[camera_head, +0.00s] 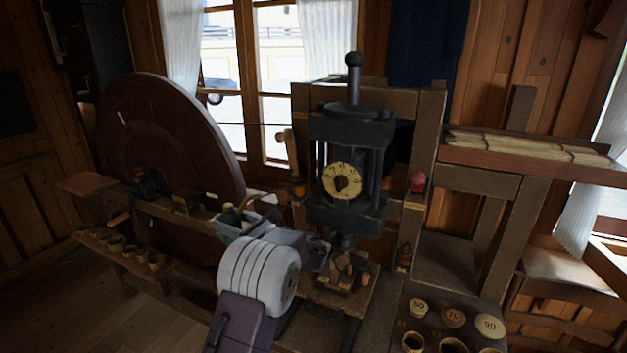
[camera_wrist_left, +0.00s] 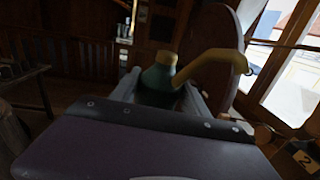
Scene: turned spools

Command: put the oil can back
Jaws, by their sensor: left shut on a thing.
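The oil can is dark green with a yellow bent spout and shows in the left wrist view (camera_wrist_left: 158,84), between the two grey fingers of my left gripper (camera_wrist_left: 160,98). The spout points right there, and the can's lower part is hidden by my gripper's body. In the head view, a small green part of the oil can (camera_head: 229,215) shows beyond my left gripper (camera_head: 245,223), which is shut on it. The can is held in front of the big dark wheel, left of the press. My right gripper is not in view.
A big dark red wheel (camera_head: 165,140) stands behind at left. A black press with a yellow dial (camera_head: 344,181) stands right of my gripper. A low bench with several small cups (camera_head: 115,243) is at left. Numbered round lids (camera_head: 453,316) lie on a board at lower right.

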